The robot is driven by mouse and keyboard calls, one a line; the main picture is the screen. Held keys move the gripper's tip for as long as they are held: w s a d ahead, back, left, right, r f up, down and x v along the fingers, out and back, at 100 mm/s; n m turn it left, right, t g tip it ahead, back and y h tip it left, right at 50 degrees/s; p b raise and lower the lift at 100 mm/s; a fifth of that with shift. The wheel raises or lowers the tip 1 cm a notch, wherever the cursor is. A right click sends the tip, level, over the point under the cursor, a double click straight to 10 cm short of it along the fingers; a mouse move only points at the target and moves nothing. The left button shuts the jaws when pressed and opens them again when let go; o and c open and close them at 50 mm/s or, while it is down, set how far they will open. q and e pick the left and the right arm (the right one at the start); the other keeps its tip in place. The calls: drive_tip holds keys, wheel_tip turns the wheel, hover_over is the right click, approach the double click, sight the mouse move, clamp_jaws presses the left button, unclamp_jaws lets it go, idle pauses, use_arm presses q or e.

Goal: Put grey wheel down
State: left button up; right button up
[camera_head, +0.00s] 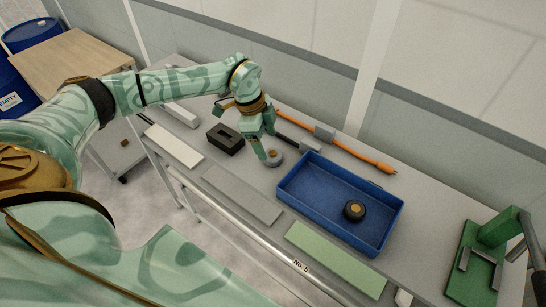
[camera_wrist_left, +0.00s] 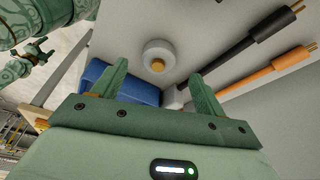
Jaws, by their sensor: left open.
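The grey wheel (camera_head: 274,158), a small disc with a gold hub, lies flat on the grey table just left of the blue tray (camera_head: 388,238). In the left wrist view the wheel (camera_wrist_left: 159,50) shows pale, just beyond the fingertips, with clear gaps to both fingers. My left gripper (camera_head: 266,145) is open and empty above the wheel; part of the wheel's edge is hidden behind a finger in the head view.
A black wheel (camera_head: 354,210) lies in the blue tray. A black block (camera_head: 226,139) stands left of the gripper. An orange tool (camera_head: 350,153) and a black one lie behind. Flat grey (camera_head: 241,194) and green (camera_head: 335,259) plates lie in front; a green fixture (camera_head: 478,262) stands right.

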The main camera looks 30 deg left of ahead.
sight(272, 154)
use_arm(q)
drive_tip(key=x, duration=0.4)
drive_tip(key=shift+d, duration=0.2)
drive_tip(key=shift+w+d+f, duration=0.1)
drive_tip(key=shift+f, duration=0.3)
drive_tip(key=shift+c, duration=0.5)
drive_tip(key=c, duration=1.1)
drive_tip(key=shift+r, duration=0.15)
